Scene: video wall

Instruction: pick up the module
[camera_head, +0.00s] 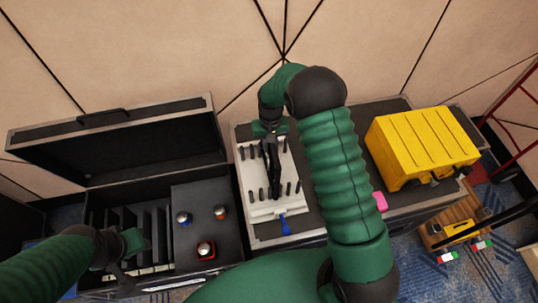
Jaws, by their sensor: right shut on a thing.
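A white panel with several black pegs (258,207), which looks like the module, lies on the dark top of the middle case. My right gripper (273,190) reaches down over its middle, between the rows of pegs. The gripper is shut on the panel, though the fingers hide the exact point of contact. I cannot tell whether the panel is raised off the surface. My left gripper (118,277) is at the lower left, over the front of the open case; its fingers are too dark to read.
The open case (195,178) at left has dark slots and a flat part with several small items. A blue-handled tool (285,225) lies by the panel. A yellow box (415,140) and a pink item (380,201) are right.

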